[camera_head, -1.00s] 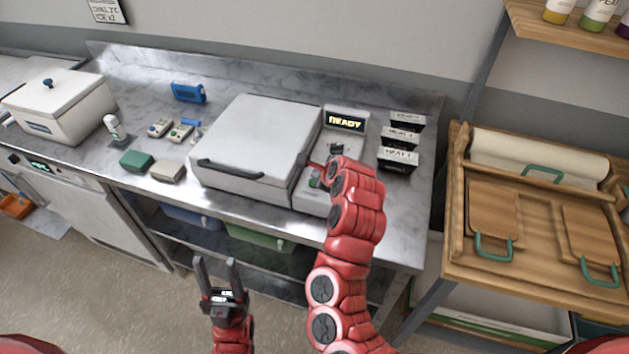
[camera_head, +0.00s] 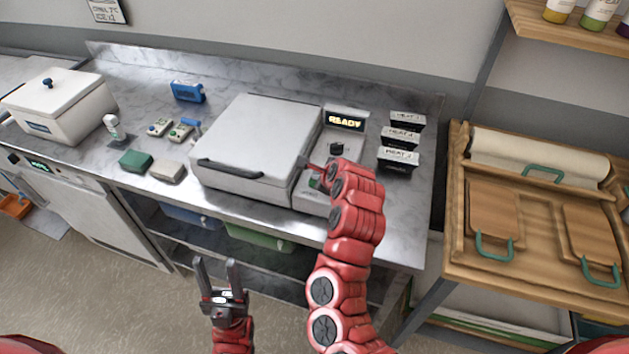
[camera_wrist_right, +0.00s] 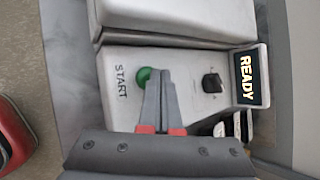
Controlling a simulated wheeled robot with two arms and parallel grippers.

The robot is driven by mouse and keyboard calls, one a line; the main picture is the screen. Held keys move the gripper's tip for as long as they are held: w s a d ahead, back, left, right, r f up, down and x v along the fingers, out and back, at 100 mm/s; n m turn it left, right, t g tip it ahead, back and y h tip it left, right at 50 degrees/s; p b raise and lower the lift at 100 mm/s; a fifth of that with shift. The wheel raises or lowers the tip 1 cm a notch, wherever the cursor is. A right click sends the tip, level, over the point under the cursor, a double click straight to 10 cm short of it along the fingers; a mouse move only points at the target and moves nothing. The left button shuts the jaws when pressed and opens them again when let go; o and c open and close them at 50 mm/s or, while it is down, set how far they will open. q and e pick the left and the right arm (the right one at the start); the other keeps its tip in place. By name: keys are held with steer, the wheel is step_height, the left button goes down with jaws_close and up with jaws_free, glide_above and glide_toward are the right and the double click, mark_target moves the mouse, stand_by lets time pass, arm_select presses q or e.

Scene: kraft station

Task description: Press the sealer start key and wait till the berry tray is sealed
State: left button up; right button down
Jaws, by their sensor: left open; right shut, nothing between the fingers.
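The sealer (camera_head: 250,140) stands on the steel counter with its grey lid down. Its display (camera_head: 345,120) reads READY, as it does in the right wrist view (camera_wrist_right: 247,79). The green start key (camera_wrist_right: 146,77), marked START, sits on the side panel next to a black knob (camera_wrist_right: 212,83). My right gripper (camera_wrist_right: 160,75) is shut and empty, with its tips over or beside the key; I cannot tell whether they touch it. My left gripper (camera_head: 219,268) is open and empty in front of the counter. The berry tray is not visible.
Black labelled boxes (camera_head: 398,160) stand right of the sealer. A white lidded box (camera_head: 60,105), a blue device (camera_head: 188,92) and small green and grey blocks (camera_head: 136,161) are to the left. A wooden rack (camera_head: 530,210) stands at the right.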

steer(key=shift+f, duration=0.45)
stand_by(0.5)
stand_by(0.3)
steer(key=shift+r+p, duration=0.35)
steer(key=shift+r, duration=0.55)
steer(key=shift+r, duration=0.1)
steer(key=shift+r+p, duration=1.45)
steer(key=shift+r, duration=0.95)
steer(key=shift+d+f, duration=0.1)
